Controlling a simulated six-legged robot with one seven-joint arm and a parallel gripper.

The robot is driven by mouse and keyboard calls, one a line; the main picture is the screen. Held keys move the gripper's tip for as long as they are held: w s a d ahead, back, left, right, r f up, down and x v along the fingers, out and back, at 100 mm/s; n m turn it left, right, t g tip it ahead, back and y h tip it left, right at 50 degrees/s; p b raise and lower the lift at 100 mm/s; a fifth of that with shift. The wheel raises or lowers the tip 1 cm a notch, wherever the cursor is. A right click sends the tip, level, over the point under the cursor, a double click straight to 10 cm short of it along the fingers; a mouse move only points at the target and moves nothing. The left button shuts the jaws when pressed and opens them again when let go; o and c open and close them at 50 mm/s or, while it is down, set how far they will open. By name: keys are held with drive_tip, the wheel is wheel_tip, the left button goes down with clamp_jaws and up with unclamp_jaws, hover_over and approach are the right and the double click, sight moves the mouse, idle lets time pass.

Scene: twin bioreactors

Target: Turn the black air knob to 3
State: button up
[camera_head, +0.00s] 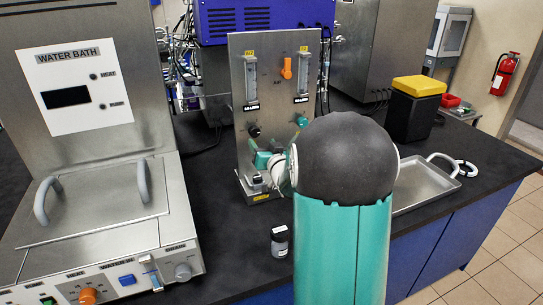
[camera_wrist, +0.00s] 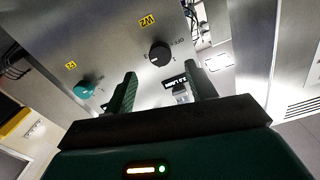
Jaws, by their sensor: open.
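The black air knob (camera_head: 254,131) is at the lower left of the upright metal panel (camera_head: 262,100) in the head view. It also shows in the wrist view (camera_wrist: 160,53), which sees the panel upside down. A scale surrounds it, but its setting is too small to read. My gripper (camera_wrist: 160,70) is open and empty. In the wrist view its two fingers stand either side of the knob's line, with the knob beyond the tips and apparently apart from them. In the head view my gripper (camera_head: 257,152) is just below the knob, partly hidden by my arm.
A teal knob (camera_head: 302,120) is right of the black one, and an orange knob (camera_head: 286,68) is above. Two flow meters (camera_head: 251,80) flank the orange knob. A small bottle (camera_head: 279,241) stands in front. A water bath (camera_head: 100,200) is left, a metal tray (camera_head: 425,185) right.

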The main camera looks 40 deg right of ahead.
drive_tip(key=v, duration=0.7)
drive_tip(key=shift+s, duration=0.1)
drive_tip(key=s+a+r+n+g+y, duration=0.1)
drive_tip(key=s+a+g, duration=0.2)
drive_tip(key=a, duration=0.4)
drive_tip(key=s+a+r+n+g, duration=0.1)
drive_tip(key=s+a+r+g, duration=0.15)
drive_tip(key=a, duration=0.45)
drive_tip(key=s+a+f+n+g+y, duration=0.2)
drive_tip(key=s+a+g, duration=0.4)
drive_tip(key=s+a, duration=0.8)
drive_tip(key=s+n+y, duration=0.1)
drive_tip(key=s, duration=0.2)
drive_tip(key=shift+s+f+y, duration=0.2)
drive_tip(key=shift+s+y, duration=0.1)
drive_tip(key=shift+s, duration=0.05)
idle(0.3)
